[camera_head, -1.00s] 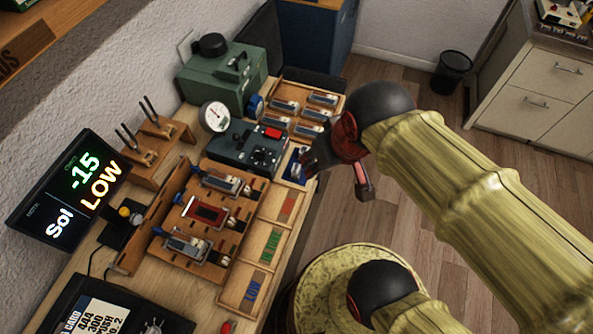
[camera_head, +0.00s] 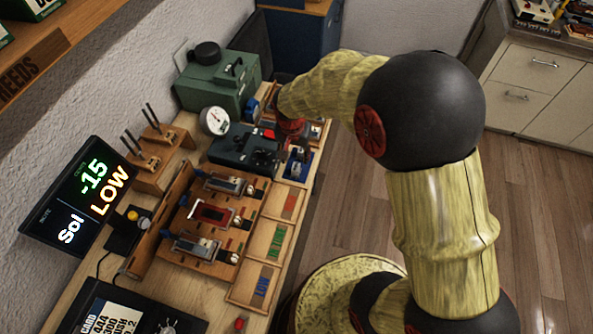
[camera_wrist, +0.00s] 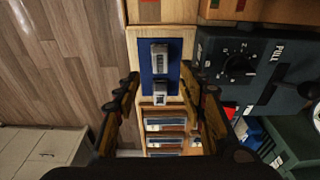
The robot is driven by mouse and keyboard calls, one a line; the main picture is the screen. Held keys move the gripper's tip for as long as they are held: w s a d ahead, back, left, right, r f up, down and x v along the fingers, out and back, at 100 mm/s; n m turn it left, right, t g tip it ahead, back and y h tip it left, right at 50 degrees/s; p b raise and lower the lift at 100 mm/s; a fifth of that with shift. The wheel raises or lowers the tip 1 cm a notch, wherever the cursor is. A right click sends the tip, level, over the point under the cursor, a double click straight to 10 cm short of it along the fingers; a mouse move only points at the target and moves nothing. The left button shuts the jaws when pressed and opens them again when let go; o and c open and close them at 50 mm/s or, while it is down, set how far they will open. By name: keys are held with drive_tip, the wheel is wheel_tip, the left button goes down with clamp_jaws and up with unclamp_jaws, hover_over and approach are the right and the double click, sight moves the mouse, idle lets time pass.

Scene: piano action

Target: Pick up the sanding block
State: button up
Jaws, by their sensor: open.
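My gripper (camera_wrist: 160,76) is open and empty in the wrist view. Its fingers spread on either side of a blue pad (camera_wrist: 146,85) bearing a grey metal-topped piece (camera_wrist: 159,60) with a smaller part below it. The gripper appears to be above the pad, not touching the piece; the height is hard to judge. In the head view my arm covers most of my gripper, and the blue pad (camera_head: 305,174) shows just below it. I cannot tell for sure which item is the sanding block. A red-framed piece (camera_head: 211,213) lies in the wooden rack (camera_head: 180,187).
A dark control box (camera_wrist: 238,65) stands close to the right finger in the wrist view. A wooden tray (camera_wrist: 166,139) of several similar pieces lies nearby. A dial gauge (camera_head: 214,121), a green case (camera_head: 219,82) and a display (camera_head: 78,203) reading Sol -15 LOW stand on the bench.

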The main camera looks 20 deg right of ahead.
sight(296, 166)
drive_tip(key=f, duration=0.2)
drive_tip(key=f+b, duration=0.1)
drive_tip(key=f, duration=0.2)
drive_tip(key=f+b, duration=0.1)
drive_tip(key=f, duration=0.1)
drive_tip(key=shift+w+d+f, duration=0.2)
drive_tip(key=shift+w+f, duration=0.1)
drive_tip(key=shift+w, duration=0.05)
drive_tip(key=c, duration=0.3)
clamp_jaws()
